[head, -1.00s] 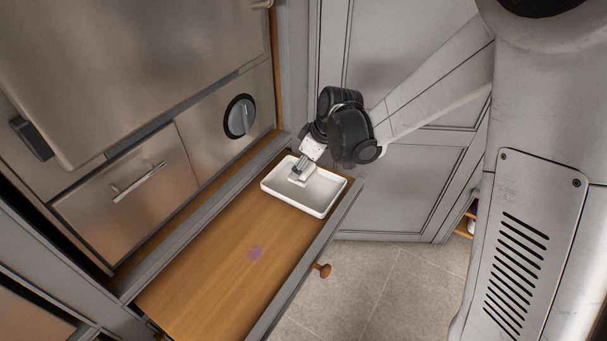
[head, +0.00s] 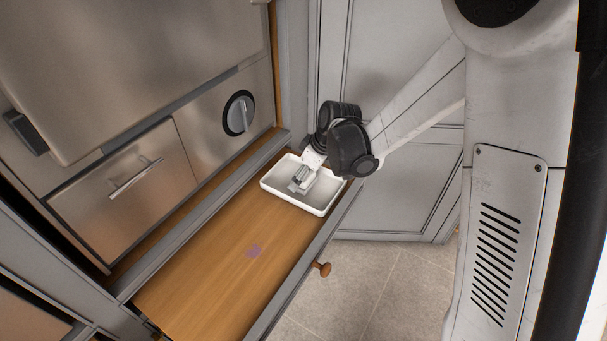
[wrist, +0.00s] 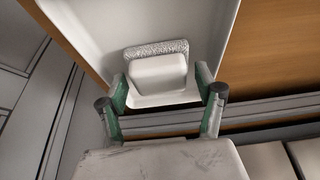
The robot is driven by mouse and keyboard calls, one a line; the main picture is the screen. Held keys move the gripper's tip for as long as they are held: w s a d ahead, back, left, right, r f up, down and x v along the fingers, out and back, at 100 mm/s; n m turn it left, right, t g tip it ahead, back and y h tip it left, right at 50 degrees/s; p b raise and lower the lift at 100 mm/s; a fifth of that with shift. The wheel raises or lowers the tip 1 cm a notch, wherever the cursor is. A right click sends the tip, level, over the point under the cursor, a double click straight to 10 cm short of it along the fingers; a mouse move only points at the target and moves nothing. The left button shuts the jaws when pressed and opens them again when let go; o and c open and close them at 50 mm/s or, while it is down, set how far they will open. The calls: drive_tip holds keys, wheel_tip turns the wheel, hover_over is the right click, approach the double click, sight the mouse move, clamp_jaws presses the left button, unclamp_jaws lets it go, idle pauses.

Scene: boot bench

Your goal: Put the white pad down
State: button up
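The white pad (wrist: 158,73) is a rounded white block with a grey, rough-textured strip along its far edge. It appears to lie in the white tray (head: 329,205), close to one end wall, in the wrist view. The tray sits at the far end of the open wooden drawer. My gripper (wrist: 162,84) has its two green fingers spread, one on each side of the pad. A gap shows at the right finger; the left finger looks very near the pad.
A small purple patch (head: 254,251) lies on the bare drawer floor (head: 215,270), which is otherwise clear. The drawer front with its wooden knob (head: 321,269) juts out over the tiles. The steel cabinet with a round dial (head: 239,113) stands behind; grey panelled doors are at the back.

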drive_tip(key=s+d+r+m+t+p, duration=0.1)
drive_tip(key=s+d+r+m, duration=0.1)
drive_tip(key=s+d+r, duration=0.35)
drive_tip(key=s+d+r+m+t+h+p, duration=0.1)
drive_tip(key=s+d+r, duration=0.15)
drive_tip(key=r, duration=0.55)
drive_tip(key=s+d+r+m+p, duration=0.1)
drive_tip(key=s+d+r+m, duration=0.2)
drive_tip(key=r, duration=0.4)
drive_tip(key=s+d+r+m+t+h, duration=0.1)
drive_tip(key=s+d+m, duration=0.1)
drive_tip(key=s, duration=0.5)
drive_tip(key=s+d+r+m+t+h, duration=0.1)
drive_tip(key=s+d+m, duration=0.2)
drive_tip(key=s, duration=0.3)
drive_tip(key=shift+s+d+r+t+h, duration=0.15)
drive_tip(key=shift+s+d+t+h, duration=0.2)
drive_tip(key=shift+d, duration=0.5)
drive_tip(key=shift+o, duration=0.3)
